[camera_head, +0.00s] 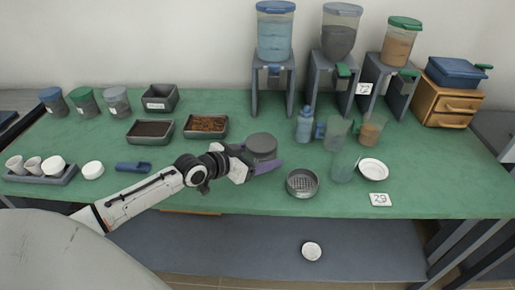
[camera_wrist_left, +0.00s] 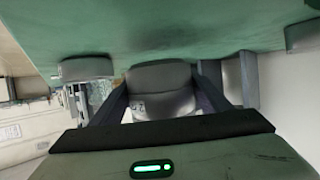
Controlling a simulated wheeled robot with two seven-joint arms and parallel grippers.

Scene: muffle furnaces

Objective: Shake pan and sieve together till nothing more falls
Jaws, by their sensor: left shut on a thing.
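My left gripper (camera_head: 266,165) is shut on a grey round vessel (camera_head: 262,143), probably the pan, at the table's middle. Its purple-grey fingers lie on both sides of it, and its inside cannot be made out. In the left wrist view the vessel (camera_wrist_left: 160,78) sits between the two fingers (camera_wrist_left: 160,103). A round grey sieve (camera_head: 302,185) with a mesh bottom stands on the green table, to the right of the vessel and apart from it. My right gripper is not in view.
The green table (camera_head: 240,202) is clear in front of the arm. Cups (camera_head: 344,167) and a white dish (camera_head: 373,168) stand right of the sieve. Trays of brown material (camera_head: 206,126) are behind the arm. Dispensers (camera_head: 340,40) line the back. A small white dish (camera_head: 312,251) is on the lower shelf.

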